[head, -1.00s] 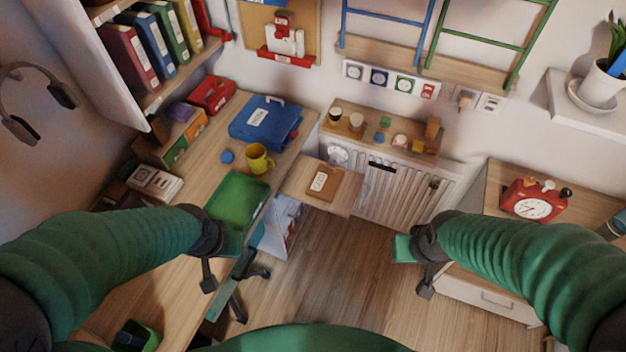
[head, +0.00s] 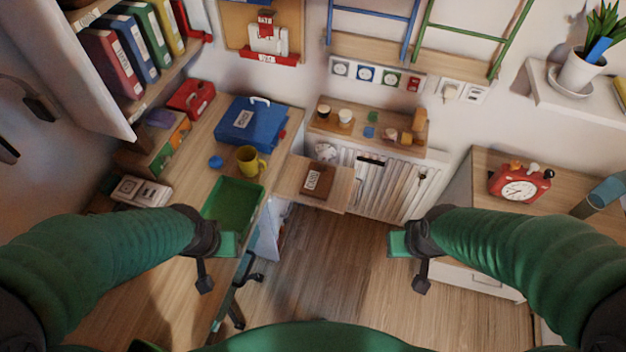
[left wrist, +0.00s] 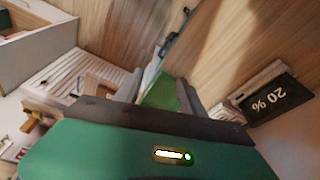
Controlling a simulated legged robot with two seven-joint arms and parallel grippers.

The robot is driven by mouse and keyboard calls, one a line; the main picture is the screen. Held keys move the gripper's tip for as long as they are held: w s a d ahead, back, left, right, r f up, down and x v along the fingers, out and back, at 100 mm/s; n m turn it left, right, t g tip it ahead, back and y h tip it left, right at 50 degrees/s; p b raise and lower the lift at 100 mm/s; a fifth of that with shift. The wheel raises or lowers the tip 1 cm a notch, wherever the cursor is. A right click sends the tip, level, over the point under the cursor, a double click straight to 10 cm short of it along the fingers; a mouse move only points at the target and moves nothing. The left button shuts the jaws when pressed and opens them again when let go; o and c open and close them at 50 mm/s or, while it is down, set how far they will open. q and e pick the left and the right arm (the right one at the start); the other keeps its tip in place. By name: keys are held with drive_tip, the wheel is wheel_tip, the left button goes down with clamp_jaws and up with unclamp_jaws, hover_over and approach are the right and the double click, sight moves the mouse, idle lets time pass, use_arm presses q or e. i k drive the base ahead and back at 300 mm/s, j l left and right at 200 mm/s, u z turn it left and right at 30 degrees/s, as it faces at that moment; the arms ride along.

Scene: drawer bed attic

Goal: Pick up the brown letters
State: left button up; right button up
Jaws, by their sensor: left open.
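The brown letters (head: 316,180) appear as a flat brown stack with a white label. They lie on a small wooden board (head: 335,197) between the desk and the radiator.
The desk carries a green tray (head: 233,207), a yellow mug (head: 250,160) and a blue case (head: 250,125). A drawer cabinet with a red clock (head: 520,185) is at right. Open wooden floor (head: 340,270) lies between my arms.

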sight(319, 177)
drive_tip(key=i+l, duration=0.7)
drive_tip(key=u, duration=0.4)
drive_tip(key=l+u, duration=0.15)
drive_tip(key=u, duration=0.3)
drive_tip(key=i+l+u, duration=0.1)
drive_tip(key=u, duration=0.75)
